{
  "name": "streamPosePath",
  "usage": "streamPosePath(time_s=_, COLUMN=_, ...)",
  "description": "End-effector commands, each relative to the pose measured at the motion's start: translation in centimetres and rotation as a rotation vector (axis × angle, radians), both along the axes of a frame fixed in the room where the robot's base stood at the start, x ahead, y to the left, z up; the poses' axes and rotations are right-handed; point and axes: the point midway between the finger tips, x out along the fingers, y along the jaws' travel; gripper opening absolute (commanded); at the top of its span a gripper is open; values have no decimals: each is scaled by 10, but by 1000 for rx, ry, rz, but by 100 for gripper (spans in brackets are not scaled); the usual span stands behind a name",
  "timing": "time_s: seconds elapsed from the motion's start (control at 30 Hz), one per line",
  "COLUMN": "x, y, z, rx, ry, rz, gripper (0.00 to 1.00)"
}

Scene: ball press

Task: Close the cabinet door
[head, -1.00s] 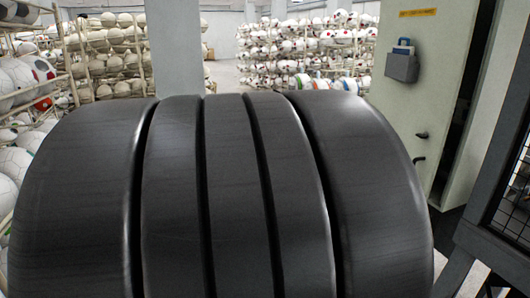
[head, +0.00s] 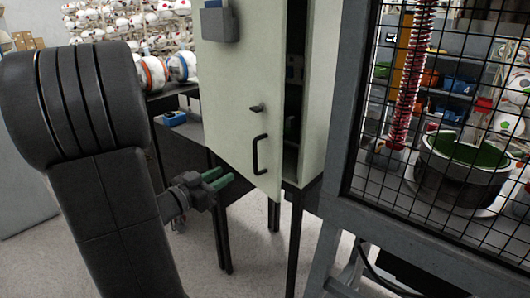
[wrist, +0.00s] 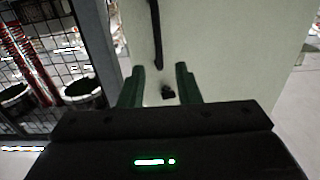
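The pale cabinet door (head: 228,88) stands ajar, with a dark gap along its right edge showing the cabinet's inside. A black bar handle (head: 259,155) and a small black knob (head: 256,107) are on its face. My gripper (head: 222,178) with green fingers is left of the handle and apart from it, in front of the lower door. In the wrist view my gripper (wrist: 159,82) is open, its fingers spread and nothing held.
A grey-framed wire mesh guard (head: 350,130) stands close on the right, with a red spring and a dark bowl behind it. A dark table with balls is behind left. A grey holder (head: 218,24) hangs on the door. Floor in front is clear.

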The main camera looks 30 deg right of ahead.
Motion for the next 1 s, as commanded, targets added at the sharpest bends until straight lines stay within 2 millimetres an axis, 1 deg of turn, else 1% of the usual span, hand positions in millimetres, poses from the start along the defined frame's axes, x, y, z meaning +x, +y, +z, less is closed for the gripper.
streamPosePath(time_s=0.17, x=2, y=-10, z=0, rx=-3, ry=3, rz=-17, gripper=30)
streamPosePath(time_s=0.27, x=7, y=-23, z=0, rx=-3, ry=1, rz=-17, gripper=30)
streamPosePath(time_s=0.6, x=31, y=-84, z=1, rx=-4, ry=1, rz=-17, gripper=30)
streamPosePath(time_s=0.73, x=40, y=-105, z=0, rx=-2, ry=0, rz=-16, gripper=30)
streamPosePath(time_s=0.9, x=48, y=-122, z=0, rx=-3, ry=1, rz=-13, gripper=30)
streamPosePath(time_s=1.0, x=50, y=-127, z=0, rx=-3, ry=1, rz=-12, gripper=30)
